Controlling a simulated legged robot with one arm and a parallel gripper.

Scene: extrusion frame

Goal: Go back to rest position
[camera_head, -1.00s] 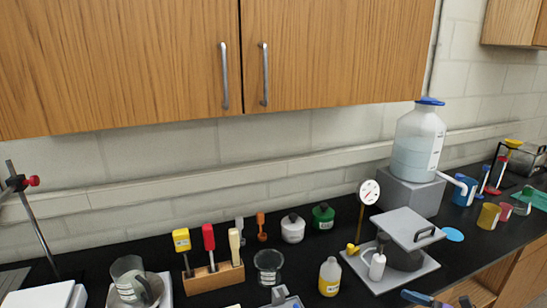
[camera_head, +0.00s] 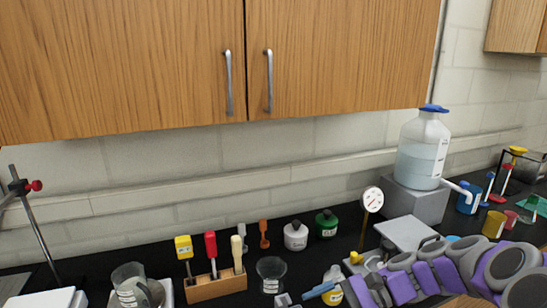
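My arm, purple and grey, reaches in from the right edge along the bottom right of the head view. The finger gap is too small to make out, and I see nothing clearly held.
A wooden rack (camera_head: 216,284) with coloured-handled tools and a glass beaker (camera_head: 271,274) stand left of my gripper. White (camera_head: 295,236) and green (camera_head: 326,224) bottles stand behind. A large jug (camera_head: 422,150) sits on a grey block. Wooden cabinets (camera_head: 330,60) hang above.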

